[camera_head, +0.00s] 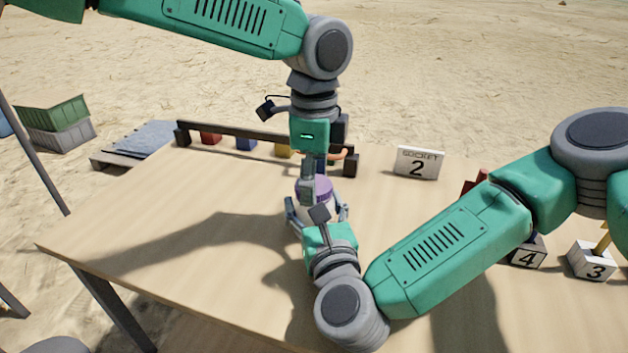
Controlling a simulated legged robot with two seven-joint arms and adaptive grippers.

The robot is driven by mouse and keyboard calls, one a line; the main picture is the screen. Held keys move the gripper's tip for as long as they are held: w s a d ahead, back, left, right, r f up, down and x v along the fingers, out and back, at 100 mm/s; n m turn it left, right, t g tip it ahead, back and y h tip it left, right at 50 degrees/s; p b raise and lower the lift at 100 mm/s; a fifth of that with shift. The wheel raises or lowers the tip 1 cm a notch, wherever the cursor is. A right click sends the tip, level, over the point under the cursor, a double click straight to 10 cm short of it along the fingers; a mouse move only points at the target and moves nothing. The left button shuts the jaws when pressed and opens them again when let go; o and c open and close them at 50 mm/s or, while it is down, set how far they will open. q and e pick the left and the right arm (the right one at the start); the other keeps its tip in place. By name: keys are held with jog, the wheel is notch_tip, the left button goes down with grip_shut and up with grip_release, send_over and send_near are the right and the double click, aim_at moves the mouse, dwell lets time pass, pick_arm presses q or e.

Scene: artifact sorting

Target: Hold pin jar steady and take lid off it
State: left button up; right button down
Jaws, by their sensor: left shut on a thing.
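The pin jar (300,203) is pale with a purple lid (324,186) and stands on the table. Both grippers partly hide it. My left gripper (312,188) comes down from above and is shut on the purple lid. My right gripper (317,212) reaches in from the near side, with its fingers on either side of the jar body. Its wrist covers the lower front of the jar, so I cannot tell whether the fingers press on it.
A dark rack (245,133) with several coloured blocks stands along the table's back edge. A "SOCKET 2" sign (417,163) stands behind and right of the jar. Signs 4 (527,257) and 3 (592,262) are at the right. The table's (170,220) left side is clear.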

pick_arm(q)
jog(key=n, duration=0.7)
jog(key=shift+r, duration=0.1)
jog(key=n, duration=0.5)
jog(key=shift+d, duration=0.1)
jog(key=shift+s+r, duration=0.1)
jog(key=shift+r, duration=0.1)
jog(key=shift+r, duration=1)
jog(key=shift+r, duration=2)
pick_arm(e)
jog(key=shift+c, duration=2)
grip_release()
